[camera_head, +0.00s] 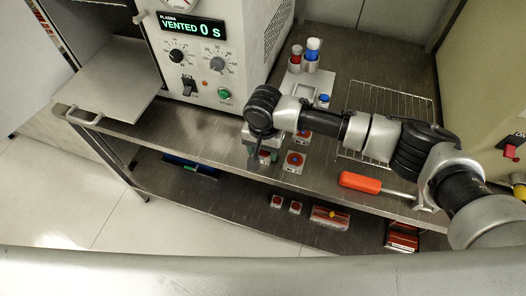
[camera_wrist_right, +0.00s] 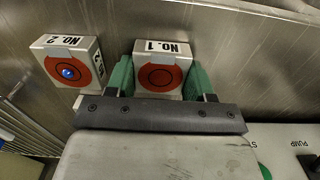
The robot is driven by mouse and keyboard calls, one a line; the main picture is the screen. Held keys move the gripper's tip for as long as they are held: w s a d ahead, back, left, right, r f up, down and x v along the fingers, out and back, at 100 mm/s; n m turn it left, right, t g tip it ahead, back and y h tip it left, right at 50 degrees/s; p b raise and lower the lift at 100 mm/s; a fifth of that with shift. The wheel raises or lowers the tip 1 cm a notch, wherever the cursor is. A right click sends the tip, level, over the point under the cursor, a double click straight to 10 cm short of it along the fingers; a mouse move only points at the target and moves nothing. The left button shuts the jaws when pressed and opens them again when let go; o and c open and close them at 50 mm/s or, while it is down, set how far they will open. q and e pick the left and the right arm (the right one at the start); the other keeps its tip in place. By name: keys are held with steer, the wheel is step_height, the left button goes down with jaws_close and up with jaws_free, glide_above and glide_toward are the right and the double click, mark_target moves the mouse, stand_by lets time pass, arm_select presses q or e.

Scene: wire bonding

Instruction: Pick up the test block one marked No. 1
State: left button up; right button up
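The No. 1 test block (camera_wrist_right: 161,75) is a small white block with a red disc and a black ring. In the right wrist view it sits between the green pads of my right gripper (camera_wrist_right: 160,82), one on each side. The pads look very near or touching its sides; I cannot tell whether they grip it. In the head view my right gripper (camera_head: 262,153) is low over the shelf, with the block partly hidden below it. My left gripper is not in view.
The No. 2 block (camera_wrist_right: 68,62) stands close beside the No. 1 block. A plasma machine (camera_head: 215,50) stands behind, with a wire rack (camera_head: 395,100) at the right. An orange-handled tool (camera_head: 360,182) lies near the front edge. Other blocks (camera_head: 295,207) are on the lower shelf.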

steer(key=shift+c, duration=1.4)
steer(key=shift+r, duration=0.2)
